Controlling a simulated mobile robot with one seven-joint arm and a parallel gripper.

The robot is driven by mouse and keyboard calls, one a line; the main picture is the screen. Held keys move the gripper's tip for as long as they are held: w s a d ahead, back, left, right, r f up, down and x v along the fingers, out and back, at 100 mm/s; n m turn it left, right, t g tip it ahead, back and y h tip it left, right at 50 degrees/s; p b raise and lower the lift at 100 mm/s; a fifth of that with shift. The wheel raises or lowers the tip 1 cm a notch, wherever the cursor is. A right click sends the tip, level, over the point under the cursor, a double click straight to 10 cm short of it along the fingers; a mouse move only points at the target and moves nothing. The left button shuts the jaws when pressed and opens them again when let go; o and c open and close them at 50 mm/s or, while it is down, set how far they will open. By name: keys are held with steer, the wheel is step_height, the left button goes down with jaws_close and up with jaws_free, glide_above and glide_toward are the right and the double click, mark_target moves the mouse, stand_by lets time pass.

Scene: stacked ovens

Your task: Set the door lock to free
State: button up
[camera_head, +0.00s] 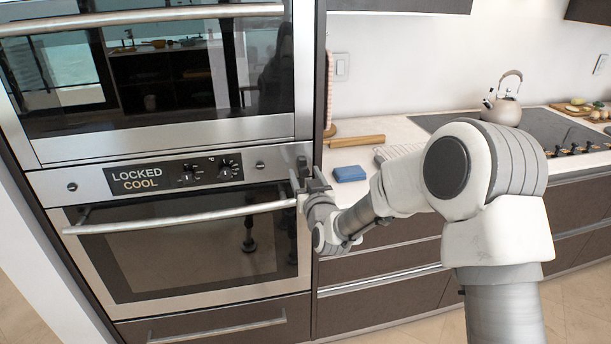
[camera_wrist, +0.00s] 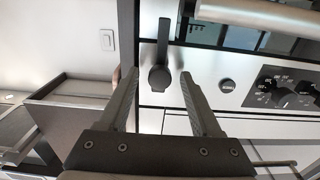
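The lower oven's display (camera_head: 141,179) reads "LOCKED COOL". A dark lever with a round base (camera_wrist: 160,76), which looks like the door lock, sits on the steel panel and points up in the wrist view. In the head view it is at the panel's right end, partly hidden by my gripper (camera_head: 308,184). In the wrist view my gripper (camera_wrist: 158,78) is open, with its fingertips on either side of the lever's round base. Nothing is gripped, and I cannot tell whether the fingers touch the lever. The lower oven door (camera_head: 190,253) is closed.
The oven door's handle bar (camera_head: 180,217) runs just below the panel. Knobs (camera_head: 224,170) and a round button (camera_wrist: 227,85) are to one side. The upper oven (camera_head: 165,75) is above. A blue block (camera_head: 349,174) lies on the counter (camera_head: 395,128) at right.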

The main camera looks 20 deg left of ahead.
jaws_close()
steer(key=shift+f+b, duration=0.1)
steer(key=shift+b, duration=0.3)
steer(key=shift+m+b, duration=0.3)
steer(key=shift+m, duration=0.1)
steer(key=m+b, duration=0.2)
steer(key=b, duration=0.2)
steer(key=shift+f+m, duration=0.2)
steer(key=shift+m, duration=0.2)
steer(key=m+b, duration=0.4)
steer(key=b, duration=0.1)
steer(key=shift+m, duration=0.3)
steer(key=m+b, duration=0.5)
steer(key=shift+r, duration=0.1)
steer(key=shift+r+m+b, duration=0.15)
steer(key=shift+m+b, duration=1.9)
steer(key=shift+m, duration=0.35)
